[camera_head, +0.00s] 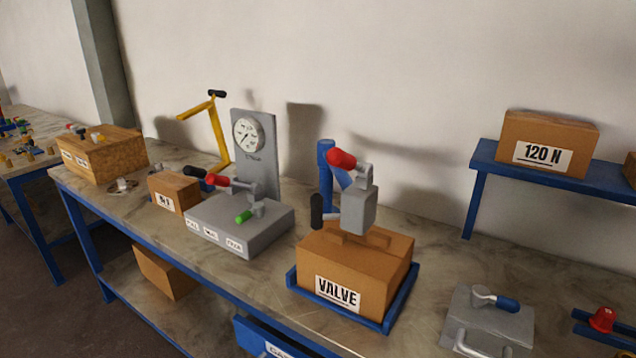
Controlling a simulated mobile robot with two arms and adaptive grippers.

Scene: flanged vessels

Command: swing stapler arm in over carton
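A brown carton labelled VALVE (385,272) sits in a blue tray (403,308) on the workbench. The stapler's grey head (359,209) appears above the carton's top; whether it touches the carton is hard to tell. It has a red grip (341,158) at the top and a black handle (317,211) on its left side. A blue post (325,170) stands behind the carton, with a short blue arm reaching toward the head. The head hides most of that arm. Neither of my grippers is in view.
A small carton (185,194) and a yellow arm (218,135) are farther left. At right are a grey lever block (500,325) and a blue shelf (485,158) bearing a 120 N carton (560,130).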

